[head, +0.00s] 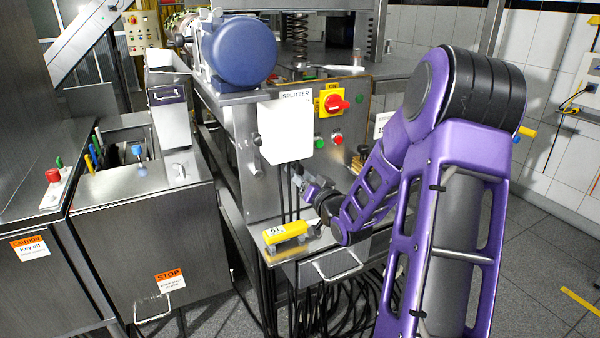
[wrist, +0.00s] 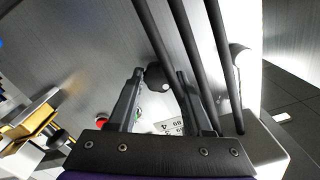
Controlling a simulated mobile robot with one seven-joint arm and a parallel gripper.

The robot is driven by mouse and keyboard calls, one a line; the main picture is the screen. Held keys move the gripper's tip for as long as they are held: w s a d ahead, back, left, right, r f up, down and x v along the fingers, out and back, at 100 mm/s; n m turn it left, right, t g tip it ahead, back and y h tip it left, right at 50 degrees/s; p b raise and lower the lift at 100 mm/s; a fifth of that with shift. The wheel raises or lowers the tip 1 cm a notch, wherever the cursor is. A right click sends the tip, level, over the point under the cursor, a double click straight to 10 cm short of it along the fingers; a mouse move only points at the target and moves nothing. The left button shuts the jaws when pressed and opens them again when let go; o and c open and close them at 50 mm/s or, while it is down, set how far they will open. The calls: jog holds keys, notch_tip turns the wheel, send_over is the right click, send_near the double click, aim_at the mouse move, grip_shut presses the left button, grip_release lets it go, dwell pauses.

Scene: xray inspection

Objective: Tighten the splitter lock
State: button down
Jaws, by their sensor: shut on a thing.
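The splitter panel (head: 246,180) is a grey metal face with a SPLITTER label (head: 295,95) at its top. My gripper (head: 298,180) is at this face, just below a white box (head: 286,132). In the wrist view, my gripper (wrist: 159,75) has its two fingertips on either side of a small dark round knob (wrist: 157,78), apparently the splitter lock, and is shut on it. In the head view the knob is hidden by my gripper. How tight it sits cannot be seen.
Dark rods or cables (wrist: 208,60) run close by my fingers. A yellow block marked 61 (head: 287,232) lies on a small ledge below my gripper. A red rotary switch (head: 337,103) on a yellow plate is at the upper right. A metal cabinet (head: 150,230) stands left.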

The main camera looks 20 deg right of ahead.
jog(key=shift+r+m+p, duration=0.1)
jog(key=shift+m+p, duration=0.4)
jog(key=shift+m, duration=1.1)
jog(key=shift+c, duration=1.6)
grip_release()
jog(key=shift+s, duration=0.1)
